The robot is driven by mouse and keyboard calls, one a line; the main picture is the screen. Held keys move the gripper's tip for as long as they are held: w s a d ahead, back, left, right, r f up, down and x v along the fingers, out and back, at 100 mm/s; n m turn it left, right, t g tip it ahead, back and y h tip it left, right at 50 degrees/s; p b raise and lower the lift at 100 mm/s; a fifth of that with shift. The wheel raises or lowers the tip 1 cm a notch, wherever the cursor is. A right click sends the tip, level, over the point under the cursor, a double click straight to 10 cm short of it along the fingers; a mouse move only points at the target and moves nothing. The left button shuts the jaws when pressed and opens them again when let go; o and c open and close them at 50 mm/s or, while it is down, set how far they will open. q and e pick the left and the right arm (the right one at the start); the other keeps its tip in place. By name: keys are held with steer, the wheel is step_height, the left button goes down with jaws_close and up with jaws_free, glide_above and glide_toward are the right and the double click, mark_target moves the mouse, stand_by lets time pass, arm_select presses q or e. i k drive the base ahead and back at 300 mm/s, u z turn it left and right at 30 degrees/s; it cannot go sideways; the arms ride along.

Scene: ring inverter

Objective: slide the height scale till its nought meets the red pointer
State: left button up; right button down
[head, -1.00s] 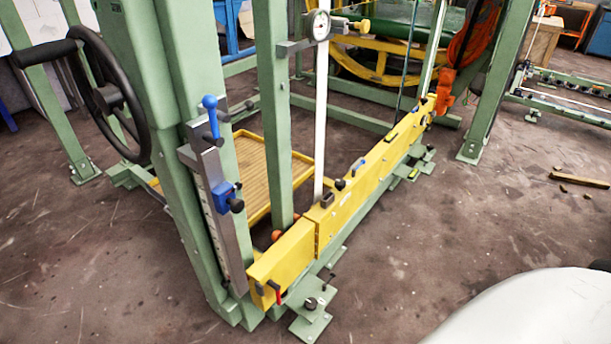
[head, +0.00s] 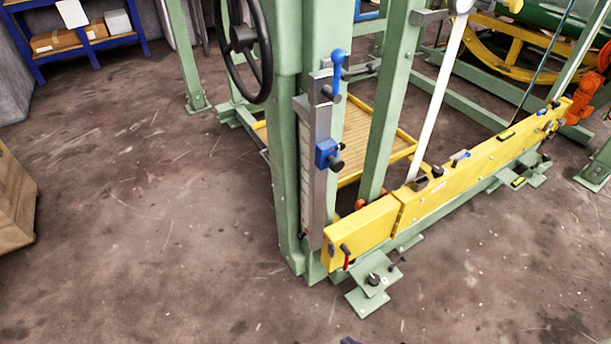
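The height scale (head: 305,178) is a pale strip on the side of an upright metal rail (head: 320,190), fixed to the green post of the machine. A blue block (head: 327,153) with a black knob sits partway up the rail. A blue-handled lever (head: 337,72) stands at the rail's top. A small red part (head: 347,262) shows at the left end of the yellow beam; I cannot tell if it is the pointer. The scale's marks and nought are too small to read.
The yellow beam (head: 470,170) runs back to the right, above green feet (head: 368,285) on the floor. A black handwheel (head: 243,45) is on the post's left. A wooden crate (head: 15,205) stands at far left. The floor in front is clear.

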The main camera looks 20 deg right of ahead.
mark_target(304, 127)
steer(key=k, duration=0.6)
steer(key=u, duration=0.6)
steer(key=i, duration=0.95)
steer(key=z, duration=0.25)
